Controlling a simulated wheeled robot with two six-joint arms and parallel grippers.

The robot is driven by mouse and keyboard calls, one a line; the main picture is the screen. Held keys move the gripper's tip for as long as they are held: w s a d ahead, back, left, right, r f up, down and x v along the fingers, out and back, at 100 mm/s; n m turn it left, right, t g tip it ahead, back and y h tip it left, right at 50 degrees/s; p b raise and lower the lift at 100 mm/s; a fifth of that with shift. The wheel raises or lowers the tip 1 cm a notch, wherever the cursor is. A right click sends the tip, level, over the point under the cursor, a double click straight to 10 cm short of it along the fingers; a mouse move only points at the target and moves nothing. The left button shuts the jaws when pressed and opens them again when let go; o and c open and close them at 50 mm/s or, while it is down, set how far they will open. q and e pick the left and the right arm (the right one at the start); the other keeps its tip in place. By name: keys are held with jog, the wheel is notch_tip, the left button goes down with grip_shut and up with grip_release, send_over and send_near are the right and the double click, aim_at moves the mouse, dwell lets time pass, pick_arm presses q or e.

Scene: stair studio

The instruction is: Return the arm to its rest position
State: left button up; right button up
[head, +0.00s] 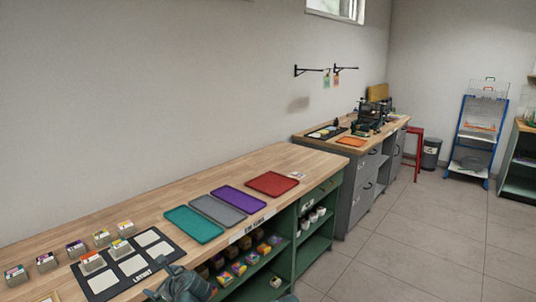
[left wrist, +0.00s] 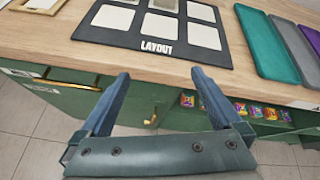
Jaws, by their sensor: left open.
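My left arm's gripper (head: 178,286) shows at the bottom of the head view, in front of the workbench's near edge. In the left wrist view its two blue fingers (left wrist: 160,78) stand wide apart with nothing between them. Beyond the fingertips are the bench edge and the green cabinet front below it. The gripper looks apart from the bench, though the exact gap is hard to tell. My right gripper does not show in either view.
The wooden bench (head: 290,158) holds a black LAYOUT board (head: 117,250), several card stacks (head: 76,249), and teal (head: 193,224), grey (head: 218,209), purple (head: 240,199) and red (head: 272,184) trays. Green shelves (head: 314,243) sit below. The tiled floor (head: 420,240) at right is clear.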

pick_arm(q)
jog(key=s+d+f+n+g+h+p, duration=0.1)
jog(key=s+d+n+g+h+p, duration=0.3)
jog(key=s+d+n, duration=0.5)
jog(key=s+d+f+n+g+h+p, duration=0.1)
jog(key=s+d+n+g+h+p, duration=0.3)
jog(key=s+d+n, duration=0.5)
jog(key=d+n, duration=0.1)
jog(key=d, duration=0.6)
jog(key=shift+s+d+f, duration=0.25)
jog(key=shift+s+d, duration=0.15)
